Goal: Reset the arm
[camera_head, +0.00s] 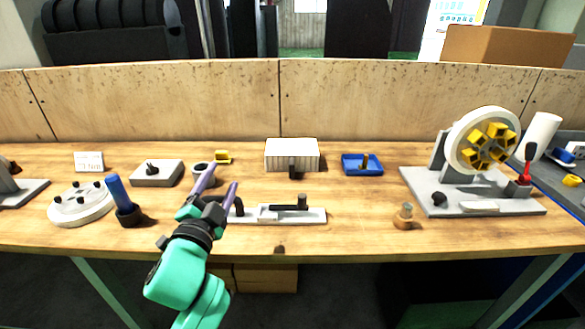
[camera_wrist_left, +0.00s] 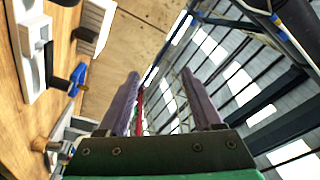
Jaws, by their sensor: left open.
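My left arm is green and comes up from the bottom of the head view. My left gripper (camera_head: 218,178) has two purple-grey fingers standing apart, with nothing between them. It is over the front of the workbench (camera_head: 350,225), pointing up and away. In the left wrist view its two fingers (camera_wrist_left: 160,85) are spread and empty, with roof beams behind them. My right gripper is not in view.
A grey slide fixture (camera_head: 290,216) lies just right of my gripper. A blue-handled tool in a black holder (camera_head: 128,214) and a round white base (camera_head: 80,207) stand to the left. A white ribbed box (camera_head: 292,153), blue tray (camera_head: 350,164) and wheel machine (camera_head: 455,140) stand farther right.

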